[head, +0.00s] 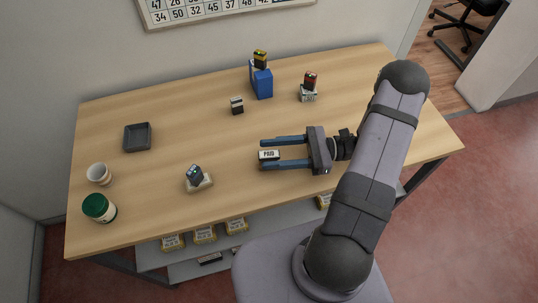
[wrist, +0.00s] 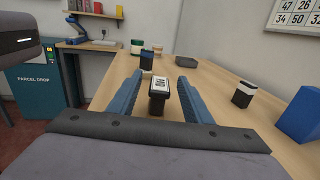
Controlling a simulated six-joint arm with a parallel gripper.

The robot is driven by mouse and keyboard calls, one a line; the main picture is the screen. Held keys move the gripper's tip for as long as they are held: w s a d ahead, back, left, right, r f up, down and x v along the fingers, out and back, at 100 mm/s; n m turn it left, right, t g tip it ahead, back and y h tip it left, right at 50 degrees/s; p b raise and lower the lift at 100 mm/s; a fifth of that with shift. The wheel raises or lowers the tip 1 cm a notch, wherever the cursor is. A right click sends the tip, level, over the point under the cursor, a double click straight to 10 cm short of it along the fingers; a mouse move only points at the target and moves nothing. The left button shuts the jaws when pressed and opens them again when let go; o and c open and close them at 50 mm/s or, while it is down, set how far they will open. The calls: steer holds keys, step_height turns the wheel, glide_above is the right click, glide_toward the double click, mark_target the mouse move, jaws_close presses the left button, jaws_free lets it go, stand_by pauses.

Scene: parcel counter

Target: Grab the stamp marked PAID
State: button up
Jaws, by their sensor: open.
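The stamp marked PAID (head: 269,155) is a small dark block with a white label on its top. It stands on the wooden counter toward the front middle. My gripper (head: 262,154) reaches in from the right, its two blue fingers open on either side of the stamp. In the head view the stamp lies near the fingertips, closer to the lower finger. In the wrist view the stamp (wrist: 160,90) shows between the fingers, with gaps on both sides and a white face with dark marks.
Another dark stamp (head: 237,105) stands behind. Others sit on a blue box (head: 262,84), a grey block (head: 308,96) and a pale block (head: 201,184). A dark tray (head: 138,137), white mug (head: 98,174) and green jar (head: 99,208) are at left. Bare counter surrounds the PAID stamp.

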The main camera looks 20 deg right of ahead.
mark_target(269, 154)
steer(key=shift+w+a, duration=0.1)
steer(key=shift+a, duration=0.55)
steer(key=shift+c, duration=0.6)
steer(key=c, duration=1)
steer(key=shift+r, duration=0.1)
steer(key=shift+r+b, duration=0.6)
steer(key=shift+r, duration=4.3)
